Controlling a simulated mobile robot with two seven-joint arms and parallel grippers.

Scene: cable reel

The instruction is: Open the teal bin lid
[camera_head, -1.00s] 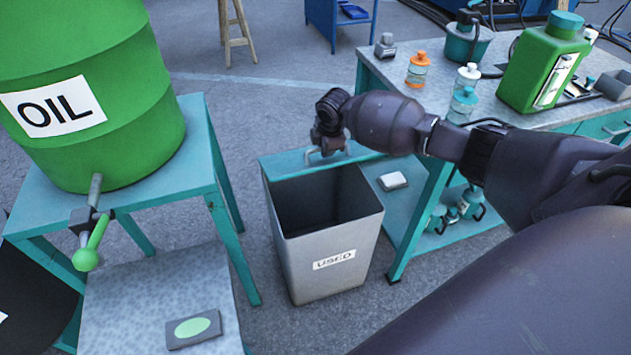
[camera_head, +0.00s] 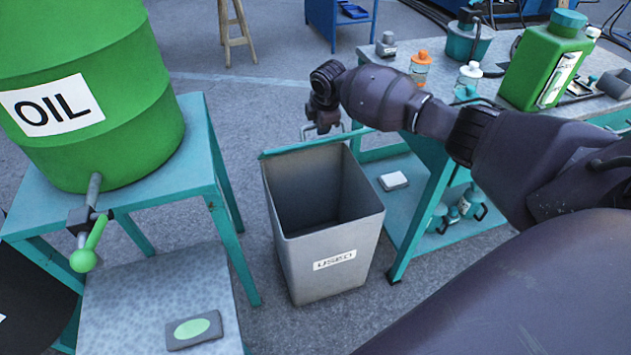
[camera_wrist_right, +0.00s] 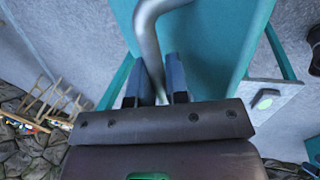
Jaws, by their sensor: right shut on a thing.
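The grey bin (camera_head: 334,240) labelled USED stands on the floor, its mouth open at the top. Its teal lid (camera_head: 318,142) is raised at the back rim and seen nearly edge-on in the head view; it fills much of the right wrist view (camera_wrist_right: 215,45). A metal handle (camera_wrist_right: 148,35) is fixed to the lid. My right gripper (camera_head: 321,131) is at the lid's handle; in the right wrist view its two fingers (camera_wrist_right: 160,95) are shut around the handle bar. My left gripper does not show.
A green OIL drum (camera_head: 85,90) with a tap stands on a teal stand (camera_head: 200,150) left of the bin. A teal workbench (camera_head: 400,60) with a green jug (camera_head: 545,65) and several bottles is to the right.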

